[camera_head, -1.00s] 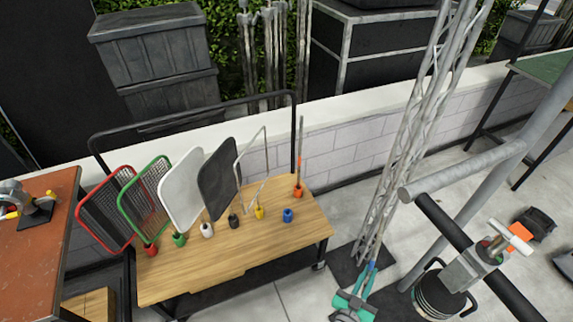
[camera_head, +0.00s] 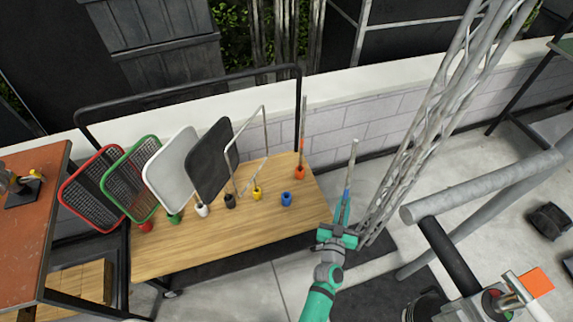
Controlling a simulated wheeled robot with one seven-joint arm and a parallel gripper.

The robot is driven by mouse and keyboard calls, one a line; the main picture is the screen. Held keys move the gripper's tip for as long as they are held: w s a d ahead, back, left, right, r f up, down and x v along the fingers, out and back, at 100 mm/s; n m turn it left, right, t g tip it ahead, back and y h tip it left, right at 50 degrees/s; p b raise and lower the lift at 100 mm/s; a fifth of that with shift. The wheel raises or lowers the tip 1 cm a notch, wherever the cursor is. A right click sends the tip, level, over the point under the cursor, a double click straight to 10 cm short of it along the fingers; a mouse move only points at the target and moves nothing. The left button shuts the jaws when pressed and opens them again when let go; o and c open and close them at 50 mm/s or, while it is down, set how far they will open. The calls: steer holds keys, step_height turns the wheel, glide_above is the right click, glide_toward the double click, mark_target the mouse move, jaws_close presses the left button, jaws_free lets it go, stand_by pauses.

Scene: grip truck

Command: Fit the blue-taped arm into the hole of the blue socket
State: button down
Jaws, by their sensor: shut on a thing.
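The blue socket (camera_head: 286,199) stands on the wooden cart top (camera_head: 240,228), near its right end. My gripper (camera_head: 346,207) is to the right of the cart, right of the blue socket and apart from it. It is shut on the blue-taped arm (camera_head: 352,165), a thin grey rod that points up, leaning slightly right. The blue tape shows just above the fingers. The rod's lower end is hidden by the gripper.
Left of the blue socket, yellow (camera_head: 257,193), black (camera_head: 230,201), white, green and red sockets hold frames and panels. An orange socket (camera_head: 299,172) with an upright rod stands behind it. A lattice truss (camera_head: 425,130) rises close to the right of my gripper.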

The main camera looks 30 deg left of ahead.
steer(key=w+a+r+n+g+y, duration=0.1)
steer(key=a+n+g+y, duration=0.15)
steer(key=a, duration=0.65)
steer(key=w+a+n+g+y, duration=0.15)
steer(key=a+y, duration=0.25)
steer(key=a, duration=0.4)
steer(key=w+a+r+n+g+y, duration=0.1)
steer(key=w+a+n+g+y, duration=0.15)
steer(key=a, duration=0.65)
steer(key=shift+t+y, duration=0.3)
steer(key=shift+t, duration=0.15)
steer(key=f, duration=0.2)
steer(key=s+f, duration=0.1)
steer(key=f, duration=0.1)
steer(key=shift+d+f, duration=0.2)
steer(key=shift+f+m+t, duration=0.3)
steer(key=shift+f+m, duration=0.05)
steer(key=shift+f, duration=0.75)
steer(key=shift+d+f+h, duration=0.1)
steer(key=shift+f+h, duration=0.3)
